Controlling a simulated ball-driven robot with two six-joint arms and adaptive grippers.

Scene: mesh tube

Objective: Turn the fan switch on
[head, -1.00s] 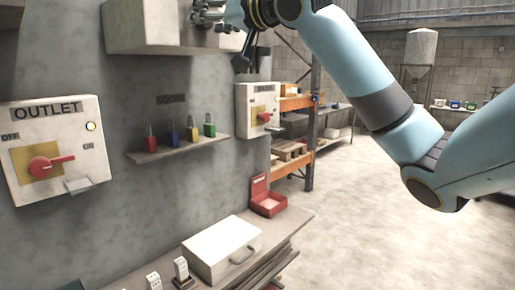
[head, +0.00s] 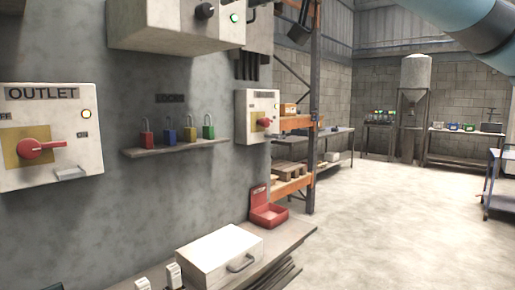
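No label reading "fan" can be read. Neither gripper is in view; only a light blue link of my arm shows at the top right.
A shelf (head: 150,151) with several coloured padlocks is on the wall. Below, a bench holds a white case (head: 212,250) and an open red box (head: 268,214). An orange rack (head: 312,110) stands behind. The floor (head: 390,220) at right is clear.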

